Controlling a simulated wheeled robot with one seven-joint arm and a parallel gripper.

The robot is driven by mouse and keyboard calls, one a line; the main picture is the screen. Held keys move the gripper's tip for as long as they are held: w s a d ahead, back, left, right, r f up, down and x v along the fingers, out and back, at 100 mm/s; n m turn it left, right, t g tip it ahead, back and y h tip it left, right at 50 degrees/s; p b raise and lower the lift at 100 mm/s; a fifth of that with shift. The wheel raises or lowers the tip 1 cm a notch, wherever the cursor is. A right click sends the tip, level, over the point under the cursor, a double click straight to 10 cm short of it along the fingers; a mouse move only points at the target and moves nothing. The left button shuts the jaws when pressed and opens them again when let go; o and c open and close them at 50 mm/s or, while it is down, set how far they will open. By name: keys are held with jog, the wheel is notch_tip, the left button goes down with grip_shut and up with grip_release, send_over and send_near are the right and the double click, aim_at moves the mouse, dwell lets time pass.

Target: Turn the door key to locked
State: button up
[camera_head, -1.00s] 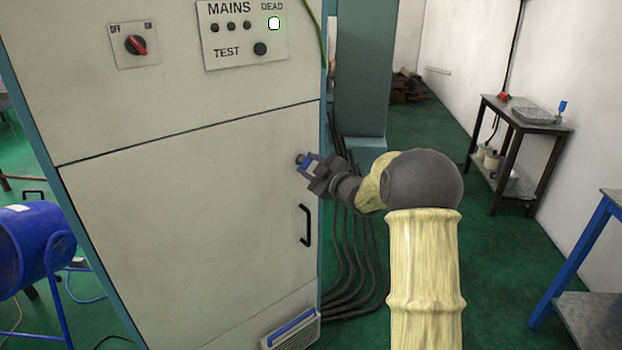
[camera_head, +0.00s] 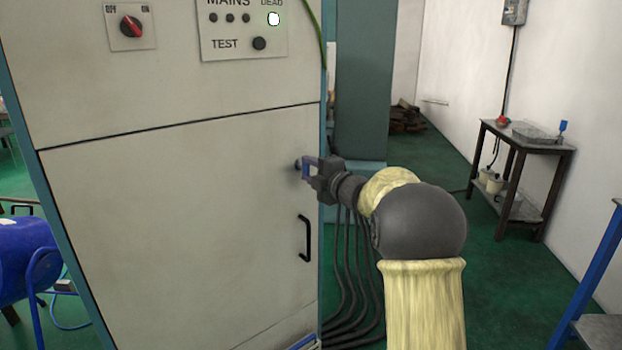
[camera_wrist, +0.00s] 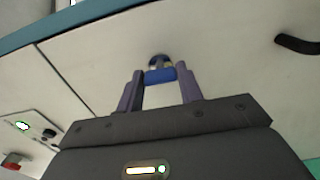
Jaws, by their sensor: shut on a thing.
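The key has a blue grip (camera_wrist: 160,75) and sits in a round dark lock (camera_wrist: 159,60) on the pale cabinet door (camera_head: 180,225). In the head view the lock (camera_head: 298,165) is near the door's right edge, above the handle. My gripper (camera_wrist: 160,83) is shut on the blue grip, with one finger on each side of it. In the head view my gripper (camera_head: 309,168) reaches the lock from the right and hides most of the key. I cannot read any locked or unlocked mark.
A black door handle (camera_head: 305,238) is below the lock. Above the door are a red rotary switch (camera_head: 131,26) and a panel with a lit DEAD lamp (camera_head: 273,19). Black cables (camera_head: 352,270) hang beside the cabinet. A blue drum (camera_head: 25,258) stands at left, a small table (camera_head: 520,150) at right.

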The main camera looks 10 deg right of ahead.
jog(key=shift+a, duration=0.1)
dwell(0.4)
jog(key=o, duration=1)
jog(key=shift+s, duration=0.1)
jog(key=shift+s+d, duration=0.2)
jog(key=shift+d, duration=0.05)
jog(key=p+v, duration=0.1)
jog(key=v, duration=1.5)
jog(key=shift+s+d, duration=0.1)
jog(key=shift+s, duration=0.3)
